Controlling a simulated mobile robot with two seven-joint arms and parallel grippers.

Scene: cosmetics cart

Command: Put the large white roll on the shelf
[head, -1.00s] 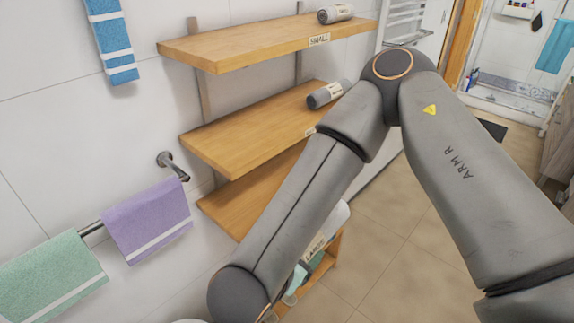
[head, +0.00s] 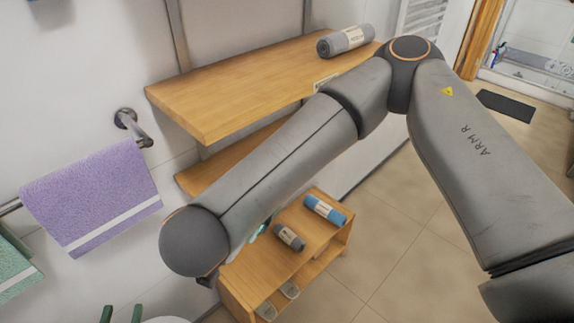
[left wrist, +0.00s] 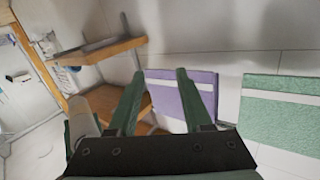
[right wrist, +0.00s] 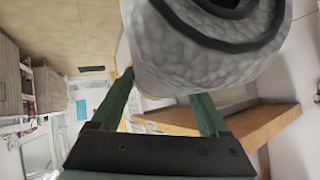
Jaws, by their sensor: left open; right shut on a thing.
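The large white roll (right wrist: 205,45) fills the top of the right wrist view, with a textured white side and a dark spiral on its end. My right gripper (right wrist: 162,88) is shut on it. Neither that gripper nor the roll shows in the head view, where my right arm blocks part of the scene. The wooden wall shelf (head: 225,90) carries a grey roll (head: 345,40) at its far right, and its left part is bare. A lower shelf board (head: 205,172) is partly behind my arm. My left gripper (head: 122,311) is open and empty at the bottom edge; it also shows in the left wrist view (left wrist: 160,73).
A low wooden cart (head: 318,250) holds a blue roll (head: 325,210) and a small grey roll (head: 290,237) on top. A purple towel (head: 92,200) hangs on a wall bar at left.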

